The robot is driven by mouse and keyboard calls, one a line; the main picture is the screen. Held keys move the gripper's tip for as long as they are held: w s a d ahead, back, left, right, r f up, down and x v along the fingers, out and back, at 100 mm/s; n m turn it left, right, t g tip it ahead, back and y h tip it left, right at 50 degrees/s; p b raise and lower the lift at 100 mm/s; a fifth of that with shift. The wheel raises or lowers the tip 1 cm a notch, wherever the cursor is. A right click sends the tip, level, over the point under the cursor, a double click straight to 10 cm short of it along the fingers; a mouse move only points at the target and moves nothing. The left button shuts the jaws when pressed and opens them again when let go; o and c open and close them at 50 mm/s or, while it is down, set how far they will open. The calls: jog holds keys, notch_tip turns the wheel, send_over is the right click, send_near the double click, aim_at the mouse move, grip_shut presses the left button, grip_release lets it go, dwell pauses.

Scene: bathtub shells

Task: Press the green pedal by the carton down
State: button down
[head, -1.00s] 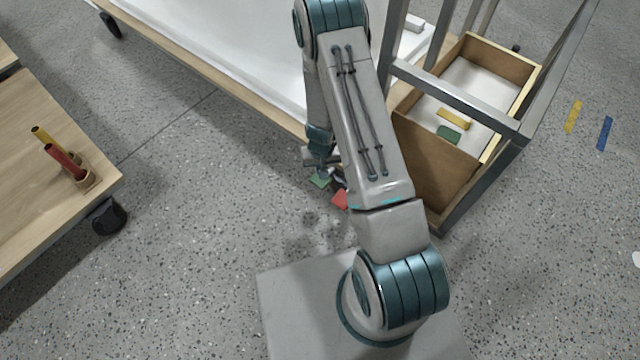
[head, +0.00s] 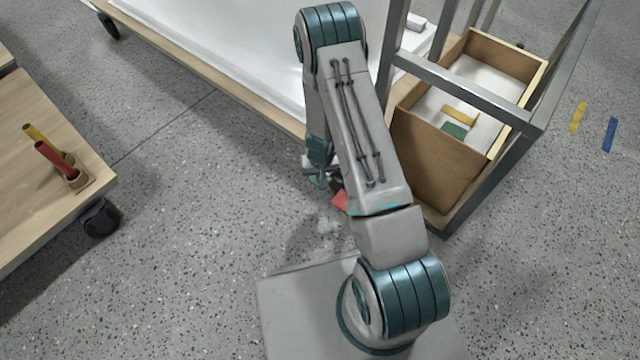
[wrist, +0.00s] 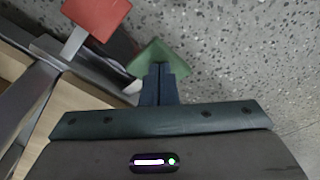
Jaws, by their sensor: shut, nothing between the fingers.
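The green pedal (wrist: 150,58) is a small flat plate near the floor, right in front of my fingertips in the wrist view. In the head view only a sliver of it (head: 313,181) shows beside my gripper (head: 320,180). My gripper's fingers (wrist: 160,72) are shut and empty, and their tips overlap the pedal's near edge. I cannot tell whether they touch it or how far down it is. A red pedal (wrist: 97,17) on a grey lever sits to its left. It also shows in the head view (head: 341,201), partly behind my arm.
An open brown box (head: 435,165) stands in a grey metal frame (head: 465,92) on the right, with yellow and green pieces inside. A white shell on a wooden-edged cart (head: 215,66) lies behind. A wooden cart (head: 45,225) stands at left. The floor between is clear.

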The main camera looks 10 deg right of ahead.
aim_at(322, 190)
jog(key=shift+f, duration=0.3)
notch_tip(322, 190, down, 3)
jog(key=shift+r+b, duration=0.15)
jog(key=shift+b, duration=1.05)
jog(key=shift+r, duration=0.25)
jog(key=shift+s+a+r, duration=0.1)
jog(key=shift+s+r, duration=0.15)
jog(key=shift+s, duration=0.5)
jog(key=shift+s+a+r, duration=0.1)
jog(key=shift+s+r, duration=0.15)
jog(key=shift+s, duration=0.5)
notch_tip(322, 190, up, 14)
jog(key=s+p, duration=0.1)
jog(key=p, duration=0.5)
jog(key=shift+s+f+p, duration=0.15)
jog(key=shift+s+p, duration=0.05)
jog(key=shift+p, duration=0.1)
